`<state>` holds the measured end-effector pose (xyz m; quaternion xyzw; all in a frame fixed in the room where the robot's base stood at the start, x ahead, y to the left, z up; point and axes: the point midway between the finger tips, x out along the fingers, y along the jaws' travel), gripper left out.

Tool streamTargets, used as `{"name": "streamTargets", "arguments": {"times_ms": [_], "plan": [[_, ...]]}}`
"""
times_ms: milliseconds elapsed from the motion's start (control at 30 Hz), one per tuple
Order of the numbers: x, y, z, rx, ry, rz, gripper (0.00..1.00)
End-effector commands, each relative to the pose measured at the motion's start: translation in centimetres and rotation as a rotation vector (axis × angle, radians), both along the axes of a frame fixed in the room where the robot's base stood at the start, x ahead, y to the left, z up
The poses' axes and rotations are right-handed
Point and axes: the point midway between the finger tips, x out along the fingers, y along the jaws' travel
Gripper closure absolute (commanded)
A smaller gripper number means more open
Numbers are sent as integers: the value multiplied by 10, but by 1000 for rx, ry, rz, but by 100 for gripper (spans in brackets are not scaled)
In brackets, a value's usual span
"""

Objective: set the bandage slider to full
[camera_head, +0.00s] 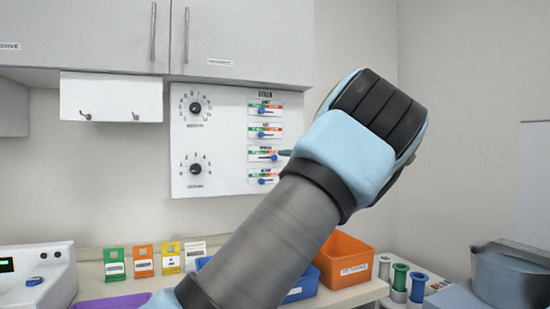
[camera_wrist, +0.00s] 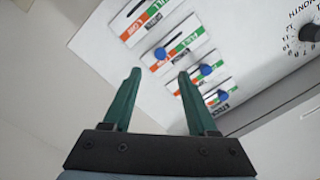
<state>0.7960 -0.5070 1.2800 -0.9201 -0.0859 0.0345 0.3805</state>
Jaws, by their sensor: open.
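A white panel (camera_head: 222,150) on the wall holds a column of several sliders with blue knobs and green-and-red strips. In the wrist view the strips read FULL on green and LOW on orange-red. I cannot read which slider is the bandage one. The third slider from the top has its knob (camera_head: 274,157) farther right than the others, toward the red end. My gripper's green fingers (camera_wrist: 160,73) are open and empty in the wrist view. That slider's knob (camera_wrist: 161,53) shows just past the gap between the fingertips. Contact cannot be told. In the head view my wrist hides most of the gripper.
Two dials (camera_head: 195,108) sit left of the sliders. Wall cabinets (camera_head: 245,40) overhang the panel, and a white hook board (camera_head: 111,97) hangs to its left. On the counter below stand several colored packets (camera_head: 143,260) and an orange bin (camera_head: 345,258).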

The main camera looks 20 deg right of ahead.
Motion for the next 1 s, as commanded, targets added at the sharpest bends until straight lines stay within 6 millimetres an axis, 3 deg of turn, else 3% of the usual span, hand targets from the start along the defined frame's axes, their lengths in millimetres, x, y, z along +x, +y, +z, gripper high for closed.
{"name": "streamTargets", "arguments": {"times_ms": [300, 500, 900, 1000], "plan": [[59, 13, 5, 4, 2, 4, 42], [83, 17, 3, 1, 2, 2, 42], [90, 18, -1, 1, 2, 1, 42], [90, 18, -1, 1, 2, 1, 52]]}}
